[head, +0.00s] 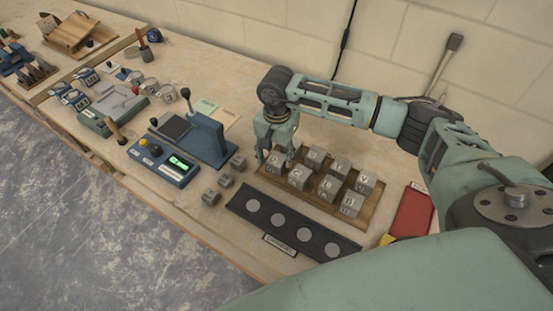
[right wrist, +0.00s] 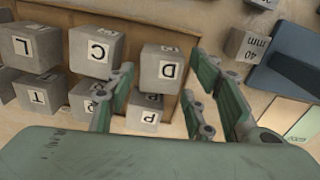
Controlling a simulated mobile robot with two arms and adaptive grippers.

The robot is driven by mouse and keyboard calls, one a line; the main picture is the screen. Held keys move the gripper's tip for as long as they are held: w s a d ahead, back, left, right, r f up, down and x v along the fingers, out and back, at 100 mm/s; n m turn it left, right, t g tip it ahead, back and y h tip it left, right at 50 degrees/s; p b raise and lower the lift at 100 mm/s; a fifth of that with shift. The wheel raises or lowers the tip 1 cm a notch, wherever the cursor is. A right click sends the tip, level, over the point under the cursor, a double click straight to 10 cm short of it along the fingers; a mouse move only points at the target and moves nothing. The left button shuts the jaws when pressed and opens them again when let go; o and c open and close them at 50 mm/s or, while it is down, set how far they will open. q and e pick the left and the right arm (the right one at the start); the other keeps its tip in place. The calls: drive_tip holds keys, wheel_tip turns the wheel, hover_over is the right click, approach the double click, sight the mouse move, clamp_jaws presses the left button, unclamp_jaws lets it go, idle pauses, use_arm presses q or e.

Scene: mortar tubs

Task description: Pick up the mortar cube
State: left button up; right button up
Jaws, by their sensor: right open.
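Several grey mortar cubes with letter labels stand on a wooden tray (head: 268,181). My right gripper (head: 277,157) points down over the tray's left end in the head view. In the right wrist view the gripper (right wrist: 163,68) is open, with its fingers on either side of the D cube (right wrist: 168,66). The P cube (right wrist: 145,108) shows between the fingers, nearer the palm. The C cube (right wrist: 95,50) is just left of the left finger. I cannot tell whether the fingers touch any cube, or which cube is meant. My left gripper is not in view.
A dark strip with pale discs (head: 277,220) lies in front of the tray. A blue tester (head: 164,162) and a few loose cubes (head: 224,181) are to its left, a red case (head: 412,212) to its right. A block wall stands behind.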

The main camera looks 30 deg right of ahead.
sight(277, 158)
wheel_tip(277, 158, down, 3)
drive_tip(key=shift+f+p, duration=0.1)
drive_tip(key=shift+p, duration=0.35)
drive_tip(key=shift+f, duration=0.1)
drive_tip(key=c, duration=0.6)
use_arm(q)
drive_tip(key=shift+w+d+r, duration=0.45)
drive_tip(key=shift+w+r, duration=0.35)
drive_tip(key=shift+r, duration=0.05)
use_arm(e)
drive_tip(key=shift+w, duration=0.1)
drive_tip(key=c, duration=0.5)
